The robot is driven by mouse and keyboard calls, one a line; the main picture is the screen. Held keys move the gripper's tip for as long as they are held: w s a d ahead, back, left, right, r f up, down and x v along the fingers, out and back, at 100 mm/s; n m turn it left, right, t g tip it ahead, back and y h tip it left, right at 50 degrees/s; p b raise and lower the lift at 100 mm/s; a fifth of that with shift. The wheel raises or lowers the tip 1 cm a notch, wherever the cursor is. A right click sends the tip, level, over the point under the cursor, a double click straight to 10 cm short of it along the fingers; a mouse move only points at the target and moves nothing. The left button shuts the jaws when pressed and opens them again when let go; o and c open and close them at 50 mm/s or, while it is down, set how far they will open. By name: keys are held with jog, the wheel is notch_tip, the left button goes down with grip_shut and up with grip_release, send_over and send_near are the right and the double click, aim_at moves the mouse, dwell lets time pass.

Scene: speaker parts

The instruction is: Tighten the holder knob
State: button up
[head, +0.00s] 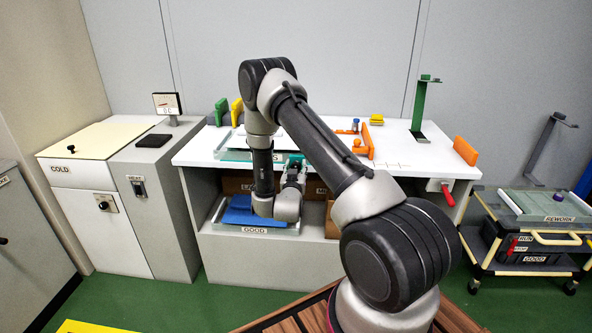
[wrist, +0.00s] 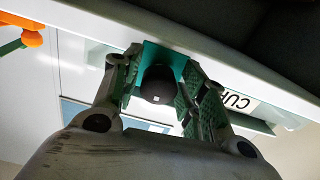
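The holder knob (wrist: 158,86) is dark and round, with a small pale square mark on its face. It sits in front of a teal holder plate (wrist: 176,62) at the white table's front edge. My gripper (wrist: 163,86) has its two fingers spread, one on each side of the knob. A gap shows between the knob and the right finger; contact on the left side is hard to judge. In the head view my gripper (head: 294,172) is at the table's front edge, by the teal holder (head: 296,158). The knob is hidden there by my gripper.
The white table (head: 400,150) carries an orange bracket (head: 364,140) and a green stand (head: 420,104). Below my gripper, a tray labelled GOOD (head: 254,230) holds a blue piece (head: 240,212). A red-handled switch (head: 446,192) is on the table's front right. A REWORK cart (head: 540,215) stands at right.

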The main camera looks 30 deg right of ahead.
jog(key=c, duration=0.6)
jog(key=shift+o, duration=0.2)
jog(key=shift+m, duration=0.3)
jog(key=m, duration=0.3)
jog(key=shift+a, duration=0.1)
jog(key=m, duration=1)
jog(key=shift+w+a, duration=0.1)
jog(key=shift+m, duration=2.5)
